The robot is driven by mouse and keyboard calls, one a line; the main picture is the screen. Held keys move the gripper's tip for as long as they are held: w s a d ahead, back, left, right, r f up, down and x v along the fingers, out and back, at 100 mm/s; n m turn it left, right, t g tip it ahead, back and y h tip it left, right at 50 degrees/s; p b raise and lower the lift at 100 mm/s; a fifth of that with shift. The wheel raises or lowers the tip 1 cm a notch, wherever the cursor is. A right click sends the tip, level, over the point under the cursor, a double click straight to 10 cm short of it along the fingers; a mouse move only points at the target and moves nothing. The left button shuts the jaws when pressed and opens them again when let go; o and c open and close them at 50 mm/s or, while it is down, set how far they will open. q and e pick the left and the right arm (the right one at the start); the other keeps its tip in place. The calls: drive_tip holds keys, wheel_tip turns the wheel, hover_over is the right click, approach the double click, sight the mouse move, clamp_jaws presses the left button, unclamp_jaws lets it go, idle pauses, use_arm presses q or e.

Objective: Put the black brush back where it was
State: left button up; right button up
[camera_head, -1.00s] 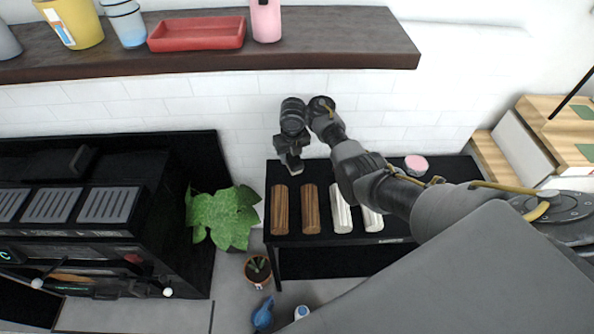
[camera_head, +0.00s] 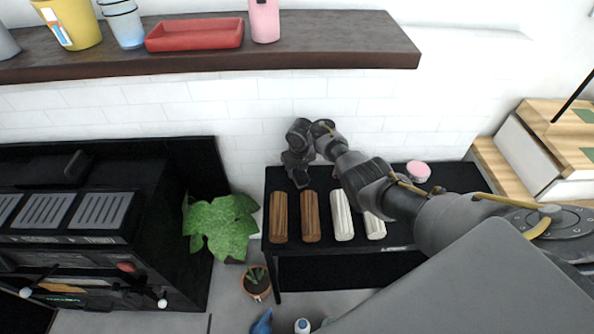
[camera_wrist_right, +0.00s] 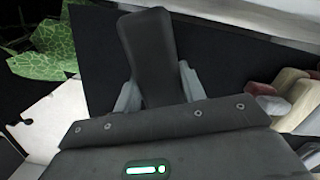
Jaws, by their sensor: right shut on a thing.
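The black brush (camera_wrist_right: 147,50) shows in the wrist view as a dark flat bar, held between the two grey fingers of my right gripper (camera_wrist_right: 155,88). The gripper is shut on it. In the head view my right gripper (camera_head: 298,174) hangs over the back left part of the black table (camera_head: 400,235), just behind the wooden cylinders. There the brush is hard to tell from the dark gripper. I cannot tell whether the brush touches the table. My left gripper is not in view.
A pink round item (camera_head: 418,171) lies at the back right. A green plant (camera_head: 220,226) is left of the table. A dark shelf (camera_head: 330,40) hangs above.

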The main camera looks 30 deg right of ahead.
drive_tip(key=o, duration=1.3)
drive_tip(key=shift+f, duration=0.15)
drive_tip(key=shift+r, duration=0.25)
drive_tip(key=r+p, duration=0.1)
drive_tip(key=r, duration=0.3)
drive_tip(key=s+r+p, duration=0.1)
drive_tip(key=r+p, duration=0.1)
drive_tip(key=r, duration=0.2)
drive_tip(key=r+p, duration=0.2)
drive_tip(key=r, duration=0.2)
drive_tip(key=shift+s, duration=0.2)
drive_tip(key=shift+a+f, duration=0.1)
